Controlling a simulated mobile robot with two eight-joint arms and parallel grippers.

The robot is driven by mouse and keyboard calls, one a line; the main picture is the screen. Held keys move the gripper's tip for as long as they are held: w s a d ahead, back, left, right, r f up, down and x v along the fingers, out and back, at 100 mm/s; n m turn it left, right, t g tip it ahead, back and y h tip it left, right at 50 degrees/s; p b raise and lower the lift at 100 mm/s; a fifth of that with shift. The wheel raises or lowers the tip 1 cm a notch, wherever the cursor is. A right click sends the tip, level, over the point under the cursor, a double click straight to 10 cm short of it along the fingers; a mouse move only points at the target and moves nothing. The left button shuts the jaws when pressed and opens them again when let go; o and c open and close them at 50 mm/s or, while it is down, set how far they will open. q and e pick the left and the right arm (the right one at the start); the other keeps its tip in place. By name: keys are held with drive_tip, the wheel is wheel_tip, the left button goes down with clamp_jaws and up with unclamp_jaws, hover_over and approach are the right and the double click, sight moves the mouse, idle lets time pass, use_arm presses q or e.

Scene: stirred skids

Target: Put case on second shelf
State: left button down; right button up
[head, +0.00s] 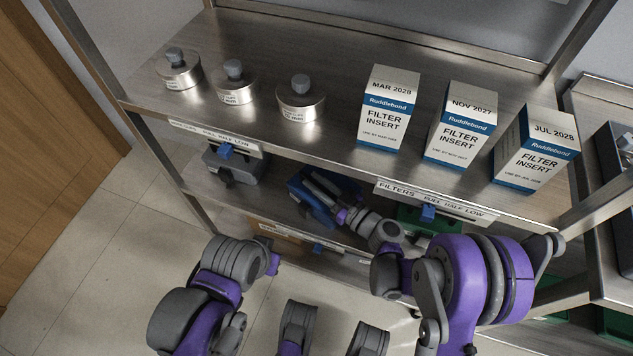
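A blue case-like object (352,187) is at the second shelf level, under the top shelf's front edge and partly hidden by my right arm. My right gripper (318,186) lies over it, its dark fingers against or just above the blue surface. I cannot tell whether the fingers are closed on it, or whether it rests on the shelf. A grey case (236,167) sits on the second shelf to the left, partly under the top shelf. My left arm is low at the left, in front of the rack; its fingers do not show.
The top shelf (330,60) holds three metal cylinders (300,103) with grey knobs and three filter boxes (391,110). A green object (418,219) is right of the blue one. Another rack stands right.

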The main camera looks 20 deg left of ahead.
drive_tip(key=shift+o, duration=0.9)
drive_tip(key=v, duration=1.2)
drive_tip(key=shift+p, duration=0.45)
drive_tip(key=s+d+r+m+g+h, duration=0.3)
drive_tip(key=s+d+m+h, duration=1)
drive_tip(key=d, duration=0.8)
drive_tip(key=s+r+h, duration=0.1)
drive_tip(key=s+h, duration=0.2)
drive_tip(key=s, duration=0.1)
drive_tip(key=shift+s+d, duration=0.2)
drive_tip(key=shift+d, duration=0.1)
drive_tip(key=shift+a, duration=0.1)
